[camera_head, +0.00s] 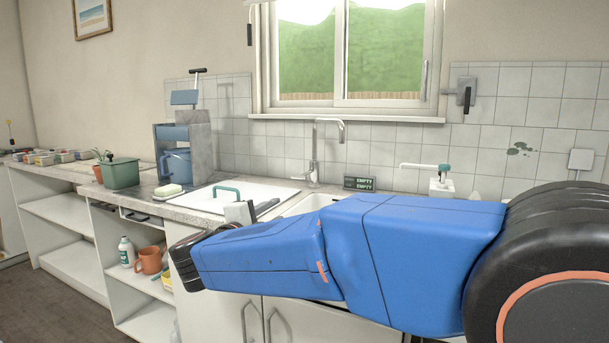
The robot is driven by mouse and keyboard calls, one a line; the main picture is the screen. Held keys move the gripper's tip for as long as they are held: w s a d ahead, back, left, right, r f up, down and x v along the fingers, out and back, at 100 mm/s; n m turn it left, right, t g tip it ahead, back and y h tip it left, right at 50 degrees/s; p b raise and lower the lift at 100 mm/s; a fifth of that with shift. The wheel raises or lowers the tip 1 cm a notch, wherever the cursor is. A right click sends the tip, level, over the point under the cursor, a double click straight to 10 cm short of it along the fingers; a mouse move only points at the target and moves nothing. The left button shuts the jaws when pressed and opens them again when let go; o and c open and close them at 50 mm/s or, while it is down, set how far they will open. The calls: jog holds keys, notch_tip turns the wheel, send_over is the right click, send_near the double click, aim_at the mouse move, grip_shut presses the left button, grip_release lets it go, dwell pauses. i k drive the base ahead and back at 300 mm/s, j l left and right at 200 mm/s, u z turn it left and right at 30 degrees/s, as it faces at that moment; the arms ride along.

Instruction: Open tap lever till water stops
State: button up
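A chrome tap (315,155) with a tall, bent spout stands behind the sink, below the window. A thin lever-like part sticks out to the left near its base. No water stream is visible from the spout. A white fitting with a teal-tipped arm (428,167) stands right of the tap. A grey wall plate with a black lever (466,95) is fixed to the tiles at upper right. My blue arm crosses the foreground.
The sink (312,201) is partly hidden by my arm. A small dark sign reading EMPTY (360,184) stands behind it. A white board with a teal handle (226,192), soap (168,190) and a green canister (121,173) are on the counter. Open shelves are at left.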

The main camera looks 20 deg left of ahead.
aim_at(303, 176)
jog(key=i+j, duration=0.2)
jog(key=i, duration=0.2)
jog(key=i+j, duration=0.2)
jog(key=i, duration=0.2)
